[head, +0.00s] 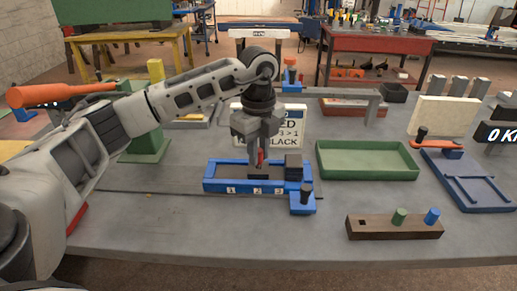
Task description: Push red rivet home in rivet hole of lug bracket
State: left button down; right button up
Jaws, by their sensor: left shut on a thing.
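My left gripper (261,153) is above the middle of a blue fixture (213,185) with labels 1, 2 and 3, its fingers pointing down. It is shut on the red rivet (261,158), which shows as a small red piece between and just below the fingertips. A dark part (258,173), seemingly the lug bracket, sits in the fixture directly under the rivet. The rivet hole is too small to make out, and I cannot tell how deep the rivet sits or whether it touches the bracket. My right gripper is not in view.
A dark block (293,166) and a blue side piece with a dark knob (306,190) stand at the fixture's right end. A sign stands behind. A green tray (368,174) lies right; a brown rack (370,229) with green and blue pegs stands in front. Bare bench lies in front of the fixture.

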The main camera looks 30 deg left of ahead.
pick_arm(q)
jog(key=shift+f+b, duration=0.35)
jog(key=shift+f, duration=0.35)
jog(key=c, duration=1.3)
grip_release()
jog(key=shift+o, duration=0.2)
jog(key=shift+r, duration=0.1)
notch_tip(320, 180, up, 16)
jog(key=p, duration=0.1)
